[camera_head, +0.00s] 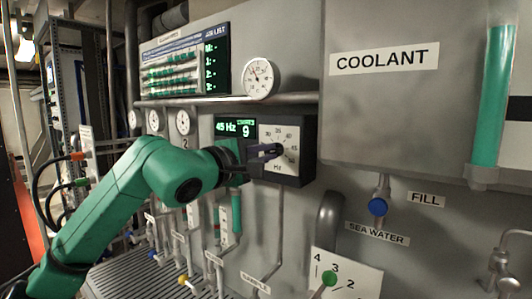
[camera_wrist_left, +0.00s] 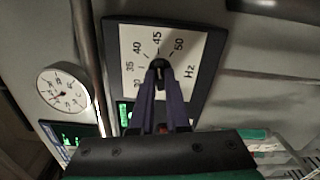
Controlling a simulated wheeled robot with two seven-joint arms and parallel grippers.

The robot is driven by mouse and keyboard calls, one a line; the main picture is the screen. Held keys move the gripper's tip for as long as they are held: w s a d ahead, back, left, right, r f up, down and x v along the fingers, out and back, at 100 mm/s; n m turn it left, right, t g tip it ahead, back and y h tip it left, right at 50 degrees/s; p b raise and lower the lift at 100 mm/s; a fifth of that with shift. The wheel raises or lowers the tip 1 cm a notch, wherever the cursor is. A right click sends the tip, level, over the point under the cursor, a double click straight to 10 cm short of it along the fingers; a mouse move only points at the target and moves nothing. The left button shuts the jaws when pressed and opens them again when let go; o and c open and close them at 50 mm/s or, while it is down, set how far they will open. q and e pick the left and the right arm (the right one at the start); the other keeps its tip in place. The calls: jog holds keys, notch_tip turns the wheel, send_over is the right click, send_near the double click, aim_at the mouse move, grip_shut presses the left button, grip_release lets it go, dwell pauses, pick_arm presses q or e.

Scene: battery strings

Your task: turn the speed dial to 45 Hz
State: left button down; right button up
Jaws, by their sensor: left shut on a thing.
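The speed dial has a pale square scale plate (camera_head: 291,137) in a dark box on the wall, marked in Hz. In the left wrist view the plate (camera_wrist_left: 195,50) shows marks from the 30s through 40 and 45 to 50. My left gripper (camera_head: 275,150) reaches the dial from the left. In the wrist view its two dark fingers (camera_wrist_left: 161,75) close in on the black knob (camera_wrist_left: 158,63) at the plate's middle and hold it. The fingers partly cover the knob, and I cannot tell where its pointer stands. The green display (camera_head: 236,128) beside the dial reads 45 Hz and 9.
A round gauge (camera_head: 262,78) and a pipe (camera_head: 230,99) sit above the dial. A grey coolant tank (camera_head: 420,110) juts out at the right, with a blue valve knob (camera_head: 377,207) below it. A numbered selector plate (camera_head: 345,275) is at the bottom.

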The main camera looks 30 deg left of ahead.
dwell(0.3)
pick_arm(q)
jog(key=c, duration=0.9)
grip_release()
jog(key=shift+s, duration=0.1)
jog(key=shift+s+a+f+b, duration=0.1)
jog(key=shift+s+b, duration=0.1)
jog(key=shift+b, duration=0.1)
jog(key=s+a+b, duration=0.1)
jog(key=s+b, duration=0.6)
jog(key=s, duration=0.7)
jog(key=shift+a, duration=0.4)
jog(key=shift+w, duration=0.1)
